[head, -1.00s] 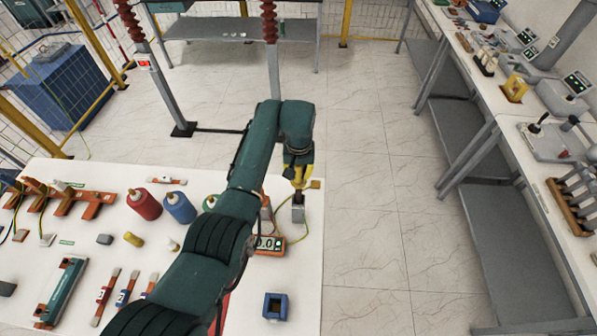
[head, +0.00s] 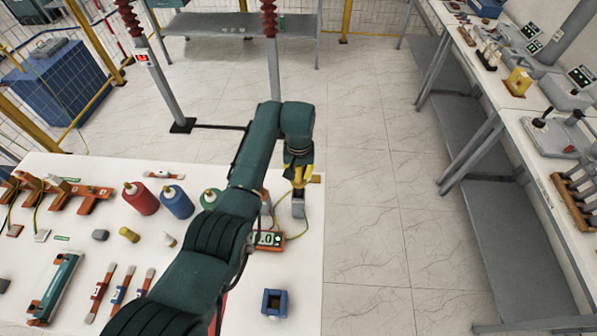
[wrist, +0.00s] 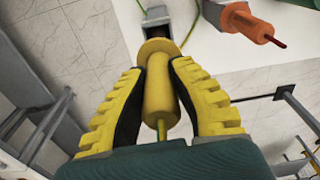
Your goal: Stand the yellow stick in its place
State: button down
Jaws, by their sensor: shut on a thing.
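My gripper (wrist: 165,105), with thick yellow fingers and dark pads, is shut around the yellow stick (wrist: 160,92) in the wrist view. A grey square holder (wrist: 158,14) with a dark opening lies just beyond the collar. I cannot tell whether the stick's tip is inside it. In the head view my gripper (head: 298,180) points down right above the grey holder (head: 298,208) near the table's right edge.
A blue square holder (head: 275,302) is at the front. Red (head: 141,199) and blue (head: 177,203) bottles stand left of my arm. Open floor (head: 370,230) lies right of the table.

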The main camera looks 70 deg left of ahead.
aim_at(299, 184)
jog(key=shift+f+b, duration=2.3)
jog(key=shift+f, duration=0.7)
jog(key=shift+f+b, duration=0.55)
jog(key=shift+f, duration=0.1)
jog(key=c, duration=1)
grip_release()
jog(key=r, duration=1.2)
jog(key=shift+d, duration=0.25)
